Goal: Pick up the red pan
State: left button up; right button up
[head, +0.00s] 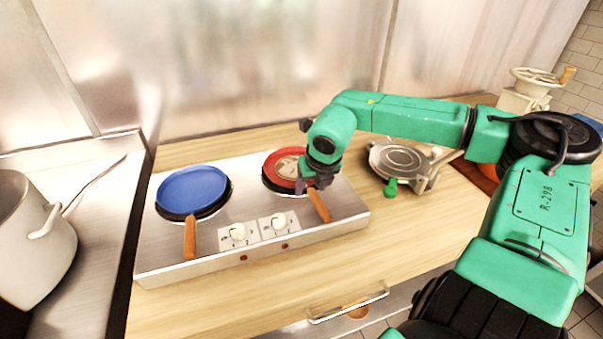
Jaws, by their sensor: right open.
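The red pan (271,165) sits on the right burner of a silver two-burner stove (232,205). Something pale lies inside it. Its wooden handle (320,206) points toward the front right. My right gripper (308,184) is open and hangs over the near right side of the pan, close to where the handle joins. My wrist hides the pan's right side. I cannot tell whether the fingers touch the pan or its handle. My left gripper is not in view.
A blue pan (193,190) with a wooden handle is on the left burner. A large pot (35,240) stands at far left. A round metal press (400,162) and a small green object (390,188) lie right of the stove. Bare wooden counter (400,232) lies in front of them.

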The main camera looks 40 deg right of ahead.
jog(key=shift+w+f, duration=0.1)
grip_shut()
dwell(1.3)
